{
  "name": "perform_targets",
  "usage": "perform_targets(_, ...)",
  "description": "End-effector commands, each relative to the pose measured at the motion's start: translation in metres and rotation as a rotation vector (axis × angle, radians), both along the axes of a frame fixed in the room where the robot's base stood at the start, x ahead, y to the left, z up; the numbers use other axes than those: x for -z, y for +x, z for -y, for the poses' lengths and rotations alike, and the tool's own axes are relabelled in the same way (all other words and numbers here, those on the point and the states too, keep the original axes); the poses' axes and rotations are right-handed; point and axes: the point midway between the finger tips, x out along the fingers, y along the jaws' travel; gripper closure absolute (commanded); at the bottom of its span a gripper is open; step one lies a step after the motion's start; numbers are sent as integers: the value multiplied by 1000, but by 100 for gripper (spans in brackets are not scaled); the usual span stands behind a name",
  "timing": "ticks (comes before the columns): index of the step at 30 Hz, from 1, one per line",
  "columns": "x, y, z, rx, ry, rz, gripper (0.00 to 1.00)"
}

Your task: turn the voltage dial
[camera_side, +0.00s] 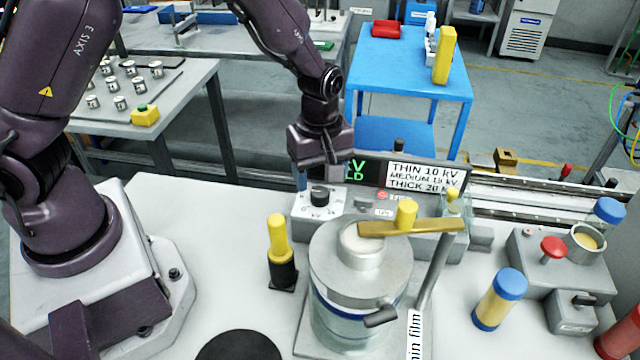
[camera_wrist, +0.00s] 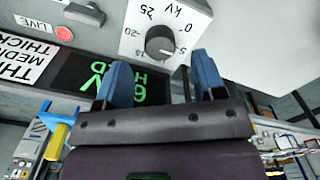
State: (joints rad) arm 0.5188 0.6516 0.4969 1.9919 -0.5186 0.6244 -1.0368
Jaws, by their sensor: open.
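The voltage dial (camera_side: 320,195) is a black round knob on a white scale plate at the left of a grey control box. In the wrist view the dial (camera_wrist: 160,42) sits beyond and between my fingertips, with the numbers 0, 5, 15, 20 and 25 and "kV" around it. A pale mark on the knob seems to point near 5. My gripper (camera_side: 319,181) is open just above the dial, with nothing held. In the wrist view the blue fingers of my gripper (camera_wrist: 162,72) are spread apart; I cannot tell whether either touches the knob.
A dark display (camera_wrist: 112,80) with green characters and a sign (camera_side: 424,177) reading thin 10, medium 15, thick 20 kV stand behind the dial. A metal pot (camera_side: 358,275) under a brass bar (camera_side: 425,228) and a yellow-handled tool (camera_side: 278,240) stand in front. A "thin film" label lies nearby.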

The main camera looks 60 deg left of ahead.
Motion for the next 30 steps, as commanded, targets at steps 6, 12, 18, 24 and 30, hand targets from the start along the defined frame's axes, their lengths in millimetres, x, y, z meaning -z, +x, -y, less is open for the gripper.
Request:
perform_targets(6, -52, 1, 1, 1, -2, 6, 37)
perform_targets(12, -83, 0, 1, 0, -3, 3, 37)
perform_targets(18, -94, 0, 0, -1, 0, 0, 37)
perform_targets(24, -94, 0, 0, -2, 0, 0, 37)
perform_targets(30, -91, -2, 8, 23, 17, -6, 37)
